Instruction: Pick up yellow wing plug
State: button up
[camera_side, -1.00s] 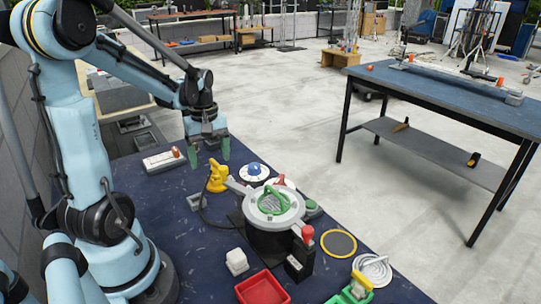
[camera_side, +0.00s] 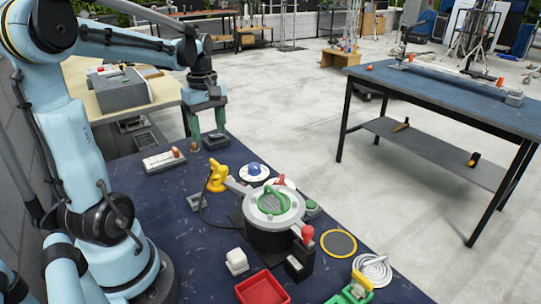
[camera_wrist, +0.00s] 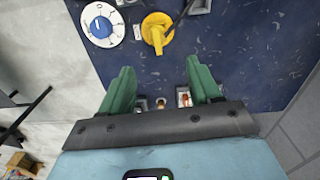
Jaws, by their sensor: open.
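The yellow wing plug (camera_side: 217,178) stands on the dark blue table, left of the round grey device, in the side view. In the wrist view the yellow plug (camera_wrist: 156,30) is at the top, beyond my fingertips. My gripper (camera_side: 207,134) is over the table's far end, behind the plug and apart from it. In the wrist view my gripper (camera_wrist: 159,72) shows two green fingers spread wide with nothing between them.
A blue-and-white dial (camera_side: 254,172) is close right of the plug. The grey device (camera_side: 274,222) with a green handle stands nearer the camera. A white box (camera_side: 164,161) lies at the far left. A red tray (camera_side: 262,289) and a white cube (camera_side: 236,261) are in front.

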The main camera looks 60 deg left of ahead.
aim_at(215, 162)
notch_tip(215, 162, down, 6)
jog(key=shift+r, duration=0.1)
jog(key=shift+w+d+f, duration=0.1)
jog(key=shift+f, duration=1.25)
jog(key=shift+w+d+f, duration=0.1)
jog(key=shift+f, duration=1.2)
grip_shut()
